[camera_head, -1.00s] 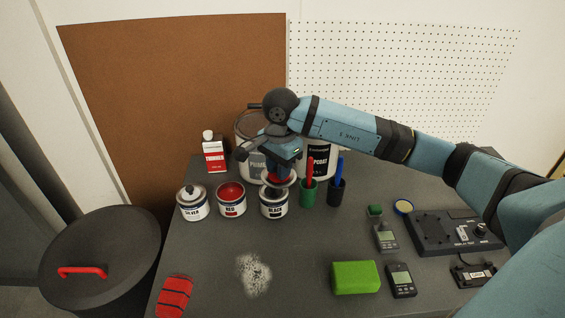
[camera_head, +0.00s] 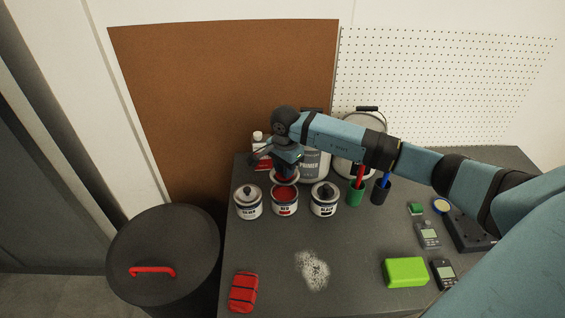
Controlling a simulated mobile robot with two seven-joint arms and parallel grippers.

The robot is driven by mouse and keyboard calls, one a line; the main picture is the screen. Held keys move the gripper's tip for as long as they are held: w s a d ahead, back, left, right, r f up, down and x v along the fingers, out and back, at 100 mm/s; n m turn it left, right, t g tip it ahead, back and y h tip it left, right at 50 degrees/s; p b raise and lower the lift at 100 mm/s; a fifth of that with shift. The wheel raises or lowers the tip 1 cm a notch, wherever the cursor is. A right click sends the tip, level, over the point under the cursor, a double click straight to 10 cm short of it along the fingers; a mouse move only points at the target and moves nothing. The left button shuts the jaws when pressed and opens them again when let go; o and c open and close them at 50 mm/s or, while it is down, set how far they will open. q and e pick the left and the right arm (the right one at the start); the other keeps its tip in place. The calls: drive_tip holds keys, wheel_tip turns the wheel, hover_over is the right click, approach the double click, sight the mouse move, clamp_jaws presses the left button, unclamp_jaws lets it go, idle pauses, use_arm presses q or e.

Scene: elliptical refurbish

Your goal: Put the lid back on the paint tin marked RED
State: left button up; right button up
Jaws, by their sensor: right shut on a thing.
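The paint tin marked RED (camera_head: 285,207) stands in the middle of a row of three small tins, open at the top with red paint showing. My right gripper (camera_head: 286,171) is shut on the lid (camera_head: 286,180), a pale-rimmed disc with red on it. It holds the lid just above the back part of the RED tin's mouth. Whether lid and tin touch is hard to tell. The fingertips are partly hidden by the gripper body. My left gripper is not in view.
The lidded SILVER tin (camera_head: 248,205) is close on the left, the lidded BLACK tin (camera_head: 323,202) on the right. A thinner bottle (camera_head: 259,140) and large PRIMER can (camera_head: 317,164) stand behind.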

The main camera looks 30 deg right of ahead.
drive_tip(key=shift+f, duration=0.2)
drive_tip(key=shift+f+b, duration=0.5)
drive_tip(key=shift+f, duration=0.3)
wheel_tip(320, 180, down, 4)
drive_tip(key=shift+b, duration=1.25)
drive_tip(key=shift+f, duration=0.3)
use_arm(q)
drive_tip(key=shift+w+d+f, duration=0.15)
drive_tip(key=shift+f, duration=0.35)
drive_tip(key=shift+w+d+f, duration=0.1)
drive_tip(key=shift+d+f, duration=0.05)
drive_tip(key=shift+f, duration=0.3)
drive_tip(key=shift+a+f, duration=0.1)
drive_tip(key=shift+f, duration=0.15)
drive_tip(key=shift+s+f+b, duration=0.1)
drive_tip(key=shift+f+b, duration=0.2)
drive_tip(key=shift+b, duration=0.05)
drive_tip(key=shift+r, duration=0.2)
